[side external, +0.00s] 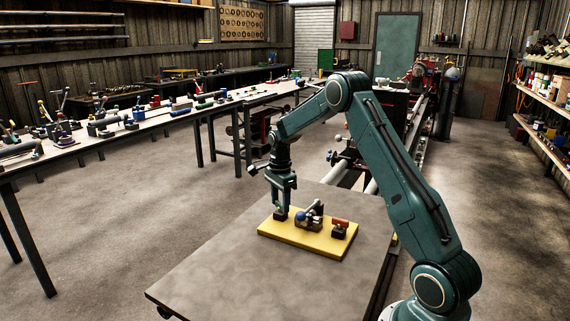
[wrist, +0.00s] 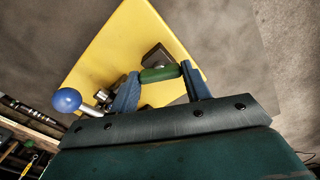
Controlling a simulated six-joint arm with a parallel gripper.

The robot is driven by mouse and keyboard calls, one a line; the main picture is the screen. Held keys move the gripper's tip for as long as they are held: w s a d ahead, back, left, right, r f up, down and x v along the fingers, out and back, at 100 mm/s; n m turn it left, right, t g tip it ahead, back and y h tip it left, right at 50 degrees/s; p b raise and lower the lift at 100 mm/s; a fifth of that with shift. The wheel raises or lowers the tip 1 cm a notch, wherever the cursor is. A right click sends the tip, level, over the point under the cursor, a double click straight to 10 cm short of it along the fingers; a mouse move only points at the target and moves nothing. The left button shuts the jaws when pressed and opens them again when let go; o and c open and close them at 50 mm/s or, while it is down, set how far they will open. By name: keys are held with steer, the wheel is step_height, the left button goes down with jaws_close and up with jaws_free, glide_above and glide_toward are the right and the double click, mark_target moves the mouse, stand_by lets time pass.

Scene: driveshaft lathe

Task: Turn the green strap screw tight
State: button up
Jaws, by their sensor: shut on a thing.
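In the wrist view my gripper (wrist: 160,88) has its two blue fingers at the two ends of the green strap screw (wrist: 160,74), shut on it. The screw's green bar lies across the gap between the fingers, over a dark block (wrist: 158,56) on the yellow board (wrist: 120,42). In the side view my gripper (side external: 282,213) points down at the left end of the yellow board (side external: 310,240). The green screw is hidden behind the fingers there. Its dark block (side external: 279,216) shows just below them.
A clamp with a blue ball knob (side external: 300,216) stands mid-board, close to my gripper; its knob (wrist: 67,100) shows at the wrist view's left. A red-handled dark block (side external: 340,228) stands at the board's right end. The grey table (side external: 215,265) is clear in front.

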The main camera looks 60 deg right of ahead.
mark_target(280, 202)
steer(key=shift+m, duration=0.6)
steer(key=o, duration=1)
steer(key=shift+r, duration=0.1)
step_height(280, 202, up, 14)
stand_by(0.5)
